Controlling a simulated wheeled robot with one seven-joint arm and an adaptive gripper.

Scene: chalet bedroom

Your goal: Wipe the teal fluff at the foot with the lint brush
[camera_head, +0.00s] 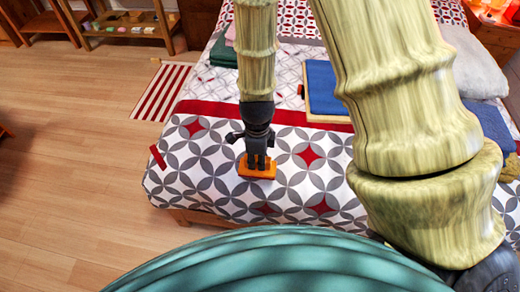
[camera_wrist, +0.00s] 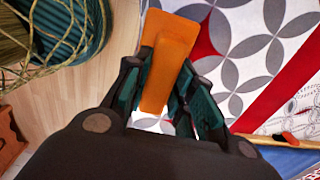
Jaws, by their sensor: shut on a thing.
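The lint brush (camera_head: 257,172) has an orange head and rests low over the foot end of the patterned bed cover, apparently touching it. In the wrist view the brush (camera_wrist: 168,55) is an orange bar with a wider pad at its far end. My gripper (camera_head: 256,158) points down from above and is shut on the brush. In the wrist view its dark fingers (camera_wrist: 160,95) stand on both sides of the orange handle. I see no teal fluff in either view; the cover under the brush and gripper is hidden.
The bed (camera_head: 200,180) has a grey, white and red cover with a red band (camera_head: 215,109). A blue folded cloth (camera_head: 325,88) on a tray lies farther up. Green folded cloth (camera_head: 222,50) is at the far left. A striped rug (camera_head: 160,90) and open wooden floor (camera_head: 70,160) lie left.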

